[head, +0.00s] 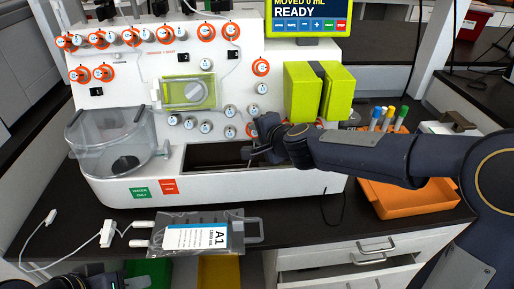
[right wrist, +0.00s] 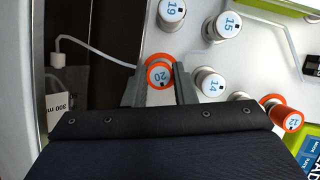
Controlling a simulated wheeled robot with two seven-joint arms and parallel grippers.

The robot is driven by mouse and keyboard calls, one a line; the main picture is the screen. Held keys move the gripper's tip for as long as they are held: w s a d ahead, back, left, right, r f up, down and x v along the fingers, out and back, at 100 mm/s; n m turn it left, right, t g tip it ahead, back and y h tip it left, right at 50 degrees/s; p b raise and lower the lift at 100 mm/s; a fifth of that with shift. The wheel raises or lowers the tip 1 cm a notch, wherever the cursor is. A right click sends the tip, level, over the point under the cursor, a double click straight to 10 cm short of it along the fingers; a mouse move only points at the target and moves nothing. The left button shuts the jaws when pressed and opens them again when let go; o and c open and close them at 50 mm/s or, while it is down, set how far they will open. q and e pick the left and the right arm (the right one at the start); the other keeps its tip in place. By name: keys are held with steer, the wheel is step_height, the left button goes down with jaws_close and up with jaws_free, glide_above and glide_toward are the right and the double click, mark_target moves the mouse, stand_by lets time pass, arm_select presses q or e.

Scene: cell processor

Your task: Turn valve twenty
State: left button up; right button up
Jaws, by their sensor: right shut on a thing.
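Valve twenty (right wrist: 160,73) is a round knob with an orange ring and a white cap marked 20, in the right wrist view. The fingers of my right gripper (right wrist: 159,86) sit on either side of it, shut on it. In the head view my right gripper (head: 258,141) is at the lower right of the machine's white front panel, and only an orange edge of valve twenty (head: 249,129) shows beside it.
Valve 19 (right wrist: 172,12), valve 15 (right wrist: 226,24) and valve 14 (right wrist: 210,82) surround it closely. Yellow-green blocks (head: 300,92) stand out just right of my right gripper. A labelled bag (head: 195,236) lies on the counter. An orange tray (head: 410,203) is at right.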

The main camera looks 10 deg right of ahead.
steer(key=m+b, duration=0.1)
steer(key=b, duration=0.1)
steer(key=m+t+b, duration=0.1)
steer(key=m+b, duration=0.1)
steer(key=shift+f+b, duration=0.35)
steer(key=shift+f, duration=0.05)
steer(key=shift+r+m+t+b, duration=0.2)
steer(key=shift+m+t+b, duration=0.2)
steer(key=shift+m+b, duration=0.65)
steer(key=o, duration=1)
steer(key=p+v, duration=0.1)
steer(key=v, duration=0.7)
steer(key=shift+p, duration=0.3)
